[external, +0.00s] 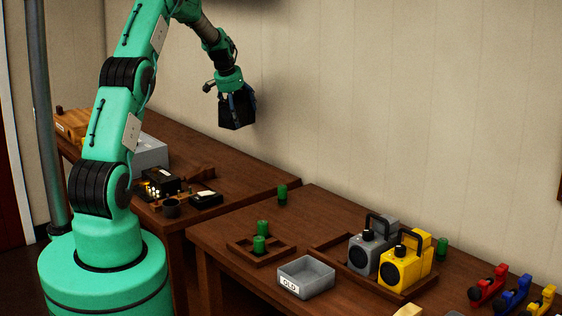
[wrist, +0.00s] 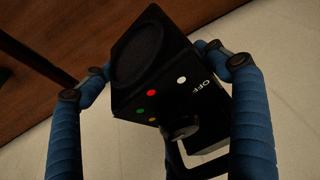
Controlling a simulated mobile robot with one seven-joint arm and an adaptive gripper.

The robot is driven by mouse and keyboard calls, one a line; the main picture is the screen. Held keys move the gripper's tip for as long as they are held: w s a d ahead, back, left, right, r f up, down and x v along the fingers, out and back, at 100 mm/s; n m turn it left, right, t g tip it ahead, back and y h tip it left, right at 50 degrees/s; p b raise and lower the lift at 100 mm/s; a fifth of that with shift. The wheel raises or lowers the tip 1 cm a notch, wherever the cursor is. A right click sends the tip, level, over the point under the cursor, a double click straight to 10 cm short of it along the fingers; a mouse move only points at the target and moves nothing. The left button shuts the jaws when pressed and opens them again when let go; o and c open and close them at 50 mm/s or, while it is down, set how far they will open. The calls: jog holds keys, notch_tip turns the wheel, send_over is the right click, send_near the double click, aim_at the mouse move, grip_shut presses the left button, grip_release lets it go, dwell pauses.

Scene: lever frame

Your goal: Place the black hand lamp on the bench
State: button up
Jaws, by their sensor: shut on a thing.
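My gripper (external: 236,102) is shut on the black hand lamp (external: 238,116) and holds it in the air, well above the wooden tables and in front of the wall. In the wrist view the lamp (wrist: 172,98) sits between the two blue fingers. There are two brown wooden tops: a right one (external: 230,233) and a left one (external: 235,178). I cannot tell which is the bench.
The right top carries a grey and a yellow lamp (external: 398,268) in a wooden tray, a grey bin marked OLD (external: 306,278) and green cylinders (external: 263,227). The left top holds dark devices (external: 160,183) and a grey box (external: 150,152). Red, blue and yellow items stand far right.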

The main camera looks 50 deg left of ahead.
jog(key=s+a, duration=0.4)
jog(key=a, duration=0.6)
jog(key=s+a+n, duration=0.1)
jog(key=s+a, duration=0.4)
jog(key=a, duration=0.5)
jog(key=s+a, duration=0.4)
jog(key=a, duration=0.5)
jog(key=shift+y, duration=0.3)
jog(key=shift+s+a+f+b, duration=0.1)
jog(key=shift+a+f, duration=0.05)
jog(key=shift+f, duration=0.75)
jog(key=shift+s+a+f+b, duration=0.1)
jog(key=shift+a+f, duration=0.1)
jog(key=shift+f, duration=0.75)
jog(key=shift+a+f+b, duration=0.1)
jog(key=shift+a+f, duration=0.05)
jog(key=shift+f, duration=0.75)
jog(key=shift+f+b, duration=0.45)
jog(key=shift+f, duration=2.65)
jog(key=shift+f+b, duration=0.3)
jog(key=shift+f, duration=1.6)
jog(key=shift+f, duration=0.1)
